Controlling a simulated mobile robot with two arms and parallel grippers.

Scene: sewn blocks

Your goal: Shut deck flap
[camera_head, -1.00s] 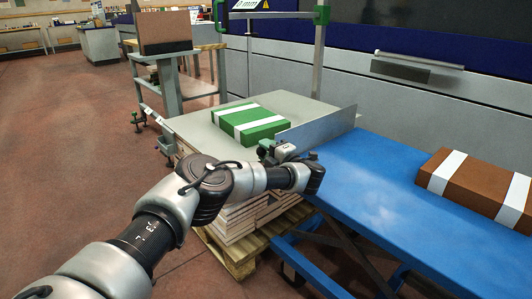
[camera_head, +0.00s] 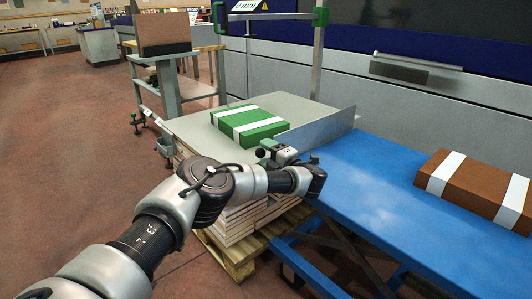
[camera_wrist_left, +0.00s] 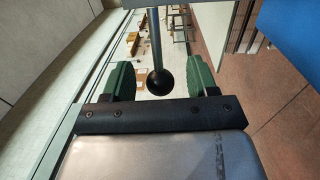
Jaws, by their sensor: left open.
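A grey metal flap (camera_head: 325,128) stands upright along the seam between the grey-topped stack and the blue deck (camera_head: 375,190). My left gripper (camera_head: 267,152) is at the flap's near end, low beside it. In the left wrist view, its two green fingers are open on either side of a black ball knob (camera_wrist_left: 162,82) on a dark rod. There is a visible gap between the knob and each finger. I cannot tell exactly how the rod joins the flap. My right gripper is in neither view.
A green block with white bands (camera_head: 248,124) lies on the stack top (camera_head: 200,135), close behind the flap. A brown block with white bands (camera_head: 475,187) lies on the blue deck's right side. A wooden pallet (camera_head: 240,258) is under the stack. A green-clamped post (camera_head: 318,60) stands behind.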

